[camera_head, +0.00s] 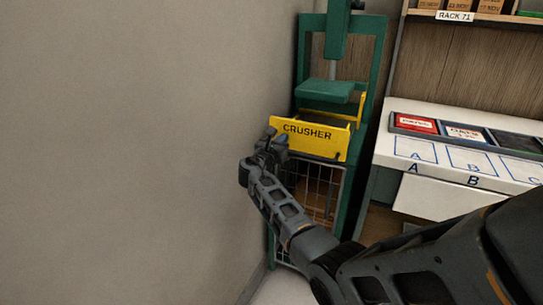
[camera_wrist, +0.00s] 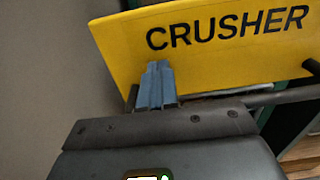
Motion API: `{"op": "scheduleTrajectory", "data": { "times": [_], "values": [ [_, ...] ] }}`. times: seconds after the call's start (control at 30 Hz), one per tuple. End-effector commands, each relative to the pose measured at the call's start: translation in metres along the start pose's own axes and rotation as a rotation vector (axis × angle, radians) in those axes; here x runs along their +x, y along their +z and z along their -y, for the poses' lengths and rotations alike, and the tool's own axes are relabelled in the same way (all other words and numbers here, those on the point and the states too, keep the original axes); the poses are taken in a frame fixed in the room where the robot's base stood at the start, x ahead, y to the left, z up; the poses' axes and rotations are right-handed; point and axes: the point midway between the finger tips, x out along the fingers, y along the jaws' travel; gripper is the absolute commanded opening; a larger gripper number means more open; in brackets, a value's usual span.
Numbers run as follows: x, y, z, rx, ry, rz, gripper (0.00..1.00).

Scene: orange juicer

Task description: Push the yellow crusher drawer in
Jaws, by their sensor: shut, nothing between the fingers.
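The yellow crusher drawer (camera_head: 318,142), marked CRUSHER on its front, sticks out toward me from the green crusher frame (camera_head: 305,60). Its yellow side rail shows behind the front panel. My gripper (camera_head: 268,138) is shut and empty at the lower left part of the drawer front. In the wrist view, the shut fingers (camera_wrist: 158,72) overlap the lower left of the yellow drawer front (camera_wrist: 215,65), below the letters. I cannot tell whether the fingertips touch the panel. A dark bar runs along the lower edge of the panel to the right.
A plain wall (camera_head: 130,150) stands close on the left. A wire mesh cage (camera_head: 315,190) is under the drawer. On the right is a white bench (camera_head: 450,165) with marked squares and trays, and a shelf labelled RACK 71 (camera_head: 455,16) above it.

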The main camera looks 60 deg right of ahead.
Motion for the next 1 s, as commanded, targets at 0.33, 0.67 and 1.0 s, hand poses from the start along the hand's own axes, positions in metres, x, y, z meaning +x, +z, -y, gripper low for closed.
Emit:
{"op": "scheduleTrajectory", "data": {
  "times": [0.33,0.67,1.0],
  "values": [
    [0.063,-0.002,0.0,0.001,0.0,0.0,0.0],
    [0.074,0.001,0.0,0.002,0.001,0.0,0.0],
    [0.074,0.003,0.001,0.004,-0.002,0.001,0.0]
  ]
}}
